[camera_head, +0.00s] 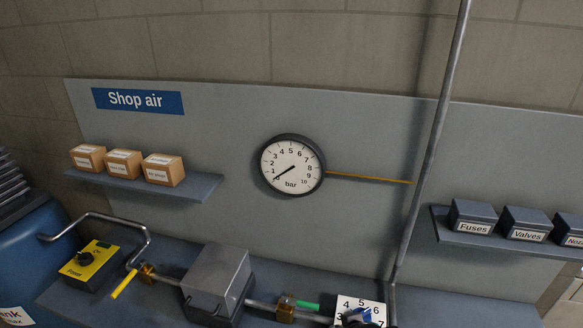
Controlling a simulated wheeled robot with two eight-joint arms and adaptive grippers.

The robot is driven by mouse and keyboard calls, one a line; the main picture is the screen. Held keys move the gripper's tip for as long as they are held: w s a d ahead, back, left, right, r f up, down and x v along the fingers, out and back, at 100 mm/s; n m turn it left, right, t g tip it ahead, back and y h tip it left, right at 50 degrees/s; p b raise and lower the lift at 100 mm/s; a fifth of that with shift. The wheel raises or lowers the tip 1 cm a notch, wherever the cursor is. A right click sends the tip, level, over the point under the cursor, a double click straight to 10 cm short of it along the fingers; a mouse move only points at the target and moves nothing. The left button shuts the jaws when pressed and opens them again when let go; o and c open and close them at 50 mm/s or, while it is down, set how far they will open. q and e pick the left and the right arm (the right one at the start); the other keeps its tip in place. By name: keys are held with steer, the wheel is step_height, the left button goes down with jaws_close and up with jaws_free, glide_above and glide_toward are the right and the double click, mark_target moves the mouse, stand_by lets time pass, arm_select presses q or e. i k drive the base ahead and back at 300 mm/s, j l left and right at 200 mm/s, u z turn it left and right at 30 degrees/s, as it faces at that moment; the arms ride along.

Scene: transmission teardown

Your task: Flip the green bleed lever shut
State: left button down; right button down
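The green bleed lever (307,305) is at the bottom of the head view, right of centre. It sits on a small brass valve (286,308) in the pipe right of the grey box. It points right, roughly along the pipe. Its far end lies close to a white numbered plate (347,302). The round bar gauge (292,164) hangs on the panel above, its needle pointing to the lower left, at the low end of the scale. Neither of my grippers is in view.
A grey box (217,278) stands left of the brass valve. A yellow lever (124,284) and a yellow switch box (91,265) are farther left. A blue knob (362,316) is on the numbered plate. A tall grey pipe (433,150) rises behind it. Shelves flank the gauge.

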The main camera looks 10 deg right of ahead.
mark_target(285, 300)
steer(key=i+j+z, duration=0.15)
steer(key=j+z, duration=0.75)
steer(key=j, duration=0.25)
